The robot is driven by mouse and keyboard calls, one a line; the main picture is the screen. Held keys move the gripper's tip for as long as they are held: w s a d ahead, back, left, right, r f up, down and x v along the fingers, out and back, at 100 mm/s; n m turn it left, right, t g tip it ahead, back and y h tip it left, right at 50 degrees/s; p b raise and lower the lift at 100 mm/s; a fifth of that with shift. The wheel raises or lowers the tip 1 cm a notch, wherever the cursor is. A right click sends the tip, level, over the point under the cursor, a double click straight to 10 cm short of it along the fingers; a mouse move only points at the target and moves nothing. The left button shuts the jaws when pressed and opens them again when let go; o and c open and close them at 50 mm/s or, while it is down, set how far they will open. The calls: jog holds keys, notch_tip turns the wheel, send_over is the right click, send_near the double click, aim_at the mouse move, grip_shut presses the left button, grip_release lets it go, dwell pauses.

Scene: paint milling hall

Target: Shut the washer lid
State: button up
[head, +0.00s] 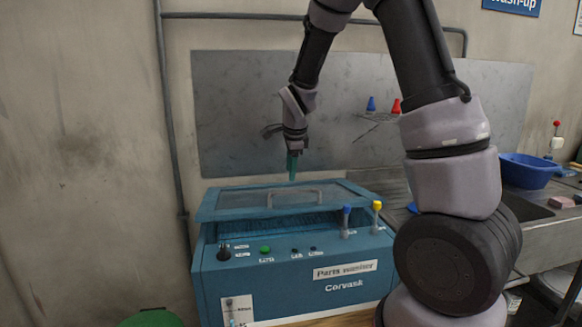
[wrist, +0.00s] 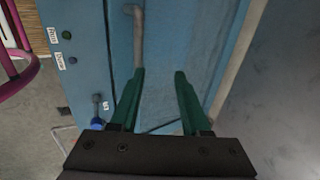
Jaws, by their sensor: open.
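The blue parts washer (head: 300,275) stands against the wall in the head view. Its lid (head: 240,200) is a blue frame with a grey see-through panel. The lid lies low, with a gap under its front edge, so it looks slightly raised. A pinkish-grey handle (head: 295,193) sits on the lid's front part. My gripper (head: 292,172) points down above the lid, behind the handle. In the wrist view my gripper (wrist: 159,74) has its green fingers apart with nothing between them. The handle (wrist: 138,40) shows beyond the left finger, which hides its lower end. Contact with the lid cannot be told.
A blue-capped lever (head: 346,217) and a yellow-capped lever (head: 377,208) stand up at the washer's front right. A sink counter with a blue basin (head: 527,170) is at right. A pipe (head: 172,120) runs up the wall at left. My arm hides part of the right side.

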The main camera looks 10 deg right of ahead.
jog(key=v, duration=1.1)
jog(key=shift+w, duration=0.1)
